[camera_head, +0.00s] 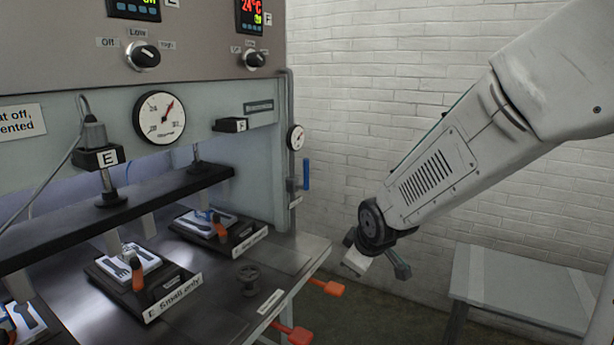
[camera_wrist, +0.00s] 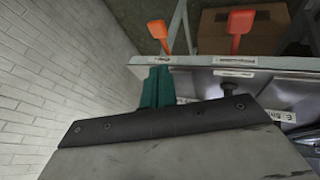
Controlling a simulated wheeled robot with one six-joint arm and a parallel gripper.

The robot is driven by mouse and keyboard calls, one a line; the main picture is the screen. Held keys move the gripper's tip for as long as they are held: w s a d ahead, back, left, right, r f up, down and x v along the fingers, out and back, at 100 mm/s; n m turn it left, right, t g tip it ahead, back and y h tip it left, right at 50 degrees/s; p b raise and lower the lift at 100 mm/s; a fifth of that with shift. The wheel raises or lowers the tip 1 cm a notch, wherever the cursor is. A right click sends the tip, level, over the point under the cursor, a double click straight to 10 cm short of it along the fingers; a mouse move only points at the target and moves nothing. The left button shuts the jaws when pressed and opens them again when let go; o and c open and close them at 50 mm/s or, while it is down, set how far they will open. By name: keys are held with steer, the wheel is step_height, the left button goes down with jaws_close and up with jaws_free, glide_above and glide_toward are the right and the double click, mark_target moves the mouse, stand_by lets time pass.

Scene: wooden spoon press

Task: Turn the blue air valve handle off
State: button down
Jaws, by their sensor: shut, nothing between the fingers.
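The blue air valve handle (camera_head: 306,173) points straight up and down, on the pipe (camera_head: 291,150) at the press's right side, below a small gauge (camera_head: 296,138). My gripper (camera_head: 377,263) is to the right of the handle and lower in the head view, apart from it, with nothing held. It is shut. Part of the gripper shows as a green finger in the wrist view (camera_wrist: 157,88), where the blue handle is not in view. Whether the gripper is nearer or farther than the handle is hard to tell.
The press table (camera_head: 285,262) has orange levers (camera_head: 327,287) at its front edge and a dark knob (camera_head: 249,279) on top. A white brick wall (camera_head: 350,90) stands behind. A grey table (camera_head: 520,285) is at right. A cardboard box (camera_wrist: 270,28) shows in the wrist view.

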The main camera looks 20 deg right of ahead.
steer(key=w+a+r+n+t+y, duration=0.25)
steer(key=w+n+t, duration=0.4)
steer(key=w, duration=0.45)
step_height(320, 180, up, 9)
steer(key=w+a+n+t+y, duration=0.1)
steer(key=w+a+n+t, duration=0.1)
steer(key=n+t, duration=0.2)
steer(key=shift+w+n, duration=0.25)
steer(key=shift+n, duration=0.5)
steer(key=shift+w, duration=0.1)
steer(key=w, duration=1.3)
steer(key=shift+d, duration=0.15)
